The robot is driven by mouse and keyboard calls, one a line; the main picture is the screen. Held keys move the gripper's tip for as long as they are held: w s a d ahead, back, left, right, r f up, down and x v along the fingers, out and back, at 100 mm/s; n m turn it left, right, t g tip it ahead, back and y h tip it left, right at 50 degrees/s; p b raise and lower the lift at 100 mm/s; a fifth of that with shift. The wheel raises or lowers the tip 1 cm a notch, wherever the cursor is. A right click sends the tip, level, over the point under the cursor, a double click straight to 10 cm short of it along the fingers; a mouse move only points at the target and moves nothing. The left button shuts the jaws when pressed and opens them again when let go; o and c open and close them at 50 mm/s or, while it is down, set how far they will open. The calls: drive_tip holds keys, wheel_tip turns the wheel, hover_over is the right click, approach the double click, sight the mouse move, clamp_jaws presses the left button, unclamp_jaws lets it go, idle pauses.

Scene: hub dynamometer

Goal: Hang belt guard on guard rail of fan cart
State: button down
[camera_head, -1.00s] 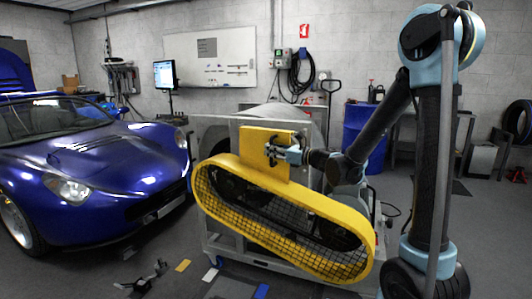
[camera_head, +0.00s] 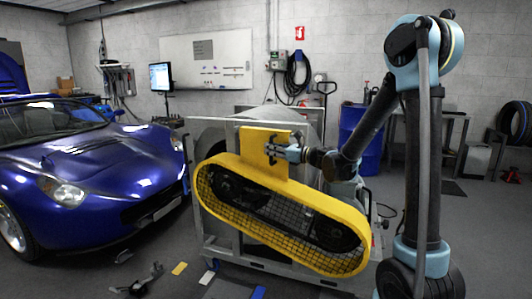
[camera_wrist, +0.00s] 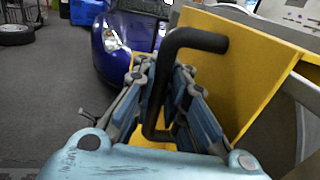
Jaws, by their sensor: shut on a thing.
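The yellow belt guard (camera_head: 290,188) is a long rounded frame with black mesh and an upright plate on top. It tilts down to the right and stands in front of the fan cart (camera_head: 225,253). Dark round pulleys show through its mesh. My gripper (camera_head: 278,152) is shut on the guard's black handle (camera_wrist: 197,38) at the plate. In the wrist view my gripper's fingers (camera_wrist: 162,100) lie on both sides of the handle, with the yellow plate behind. The guard hides much of the cart's front. I cannot tell whether the guard touches the guard rail.
A blue car (camera_head: 100,180) stands close on the left. Small parts and coloured blocks (camera_head: 180,268) lie on the floor in front of the cart. A blue drum (camera_head: 352,125) and a workbench (camera_head: 450,125) stand behind. Open floor lies at the right.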

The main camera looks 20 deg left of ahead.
drive_tip(key=shift+w+d+f, duration=0.1)
drive_tip(key=shift+w+f, duration=0.1)
drive_tip(key=shift+w, duration=0.6)
drive_tip(key=shift+w+f, duration=0.15)
drive_tip(key=shift+w, duration=0.6)
drive_tip(key=shift+w+d+f, duration=0.1)
drive_tip(key=shift+w+f, duration=0.1)
drive_tip(key=shift+w, duration=0.6)
drive_tip(key=shift+f, duration=0.15)
drive_tip(key=c, duration=1.5)
unclamp_jaws()
drive_tip(key=shift+c, duration=0.2)
